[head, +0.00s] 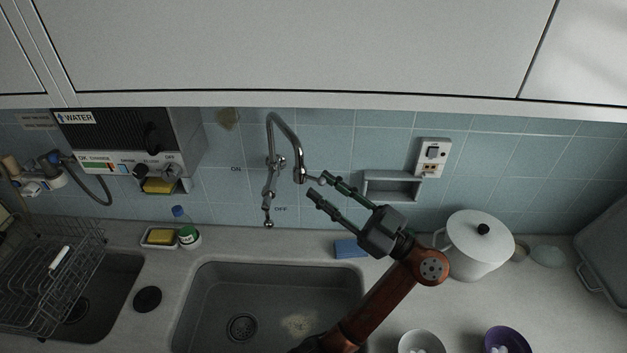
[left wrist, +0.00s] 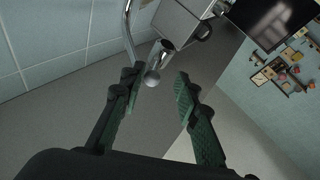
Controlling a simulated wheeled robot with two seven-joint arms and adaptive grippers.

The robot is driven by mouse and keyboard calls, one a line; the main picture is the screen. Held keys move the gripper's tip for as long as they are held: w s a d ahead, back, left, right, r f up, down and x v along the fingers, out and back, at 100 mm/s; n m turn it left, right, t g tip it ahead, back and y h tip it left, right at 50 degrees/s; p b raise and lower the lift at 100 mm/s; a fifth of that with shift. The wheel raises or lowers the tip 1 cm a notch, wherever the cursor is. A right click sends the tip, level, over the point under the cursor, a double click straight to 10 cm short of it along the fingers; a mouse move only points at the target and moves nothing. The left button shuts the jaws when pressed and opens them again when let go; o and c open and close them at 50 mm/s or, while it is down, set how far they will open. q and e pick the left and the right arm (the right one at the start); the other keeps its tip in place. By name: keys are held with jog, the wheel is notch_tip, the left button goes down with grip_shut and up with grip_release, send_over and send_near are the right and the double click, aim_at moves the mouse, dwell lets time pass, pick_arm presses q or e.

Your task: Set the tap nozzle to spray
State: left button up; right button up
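The tap (head: 284,122) is a chrome gooseneck on the tiled wall. Its nozzle (head: 301,172) hangs at the end of the spout above the sink, and a small lever seems to stick out from it toward my fingers. My left gripper (head: 318,184) is open just right of the nozzle, its two green-padded fingers pointing at it. In the left wrist view, the nozzle (left wrist: 165,48) is just beyond the fingertips, and a round knob (left wrist: 152,78) shows between them, nearer the left finger. I cannot tell whether a finger touches it. My right gripper is not in view.
Below is the grey sink (head: 215,300). A blue sponge (head: 350,248) lies behind my arm, and a white lidded pot (head: 478,245) stands to the right. A soap shelf (head: 392,188) is on the wall. A dish rack (head: 45,275) stands at left.

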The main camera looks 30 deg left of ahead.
aim_at(304, 174)
pick_arm(q)
jog(key=shift+x, duration=1.55)
grip_shut()
